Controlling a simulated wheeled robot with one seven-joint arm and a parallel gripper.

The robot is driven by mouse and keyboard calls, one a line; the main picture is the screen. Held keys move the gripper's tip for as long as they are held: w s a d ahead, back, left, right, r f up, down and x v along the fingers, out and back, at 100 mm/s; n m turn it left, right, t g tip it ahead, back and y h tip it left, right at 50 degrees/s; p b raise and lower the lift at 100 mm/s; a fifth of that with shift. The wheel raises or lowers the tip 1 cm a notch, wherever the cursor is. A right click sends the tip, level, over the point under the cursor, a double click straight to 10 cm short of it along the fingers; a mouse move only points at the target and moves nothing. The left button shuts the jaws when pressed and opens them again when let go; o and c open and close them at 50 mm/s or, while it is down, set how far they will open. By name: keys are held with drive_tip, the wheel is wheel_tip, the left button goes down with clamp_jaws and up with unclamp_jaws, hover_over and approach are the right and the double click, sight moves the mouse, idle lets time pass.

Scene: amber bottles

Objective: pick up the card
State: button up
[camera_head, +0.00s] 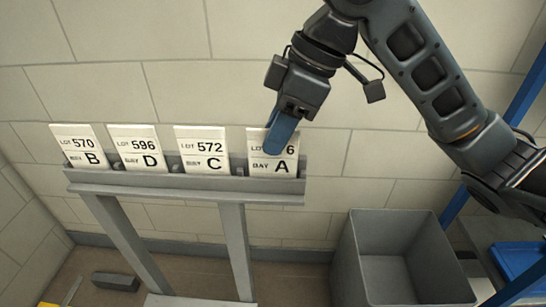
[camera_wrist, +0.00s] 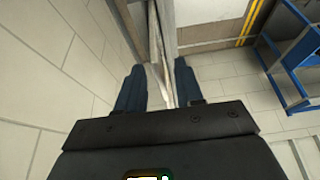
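Several white cards stand in a row in a grey rack (camera_head: 185,187). From left to right they are card B (camera_head: 82,147), card D (camera_head: 138,147), card C (camera_head: 201,148) and card A (camera_head: 286,168). My gripper (camera_head: 279,137) is at card A, and a blue finger covers part of its lot number. The wrist view shows both blue fingers of my gripper (camera_wrist: 159,68) spread apart. A thin pale edge, probably card A, lies between them. I cannot tell whether either finger touches it.
A grey open bin (camera_head: 397,235) stands right of the rack, and its visible inside looks empty. A tiled wall (camera_head: 380,150) is close behind the rack. A blue frame (camera_wrist: 290,75) shows at the right. A dark block (camera_head: 115,282) lies on the floor.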

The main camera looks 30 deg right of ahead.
drive_tip(key=shift+x, duration=0.9)
drive_tip(key=shift+r, duration=0.1)
clamp_jaws()
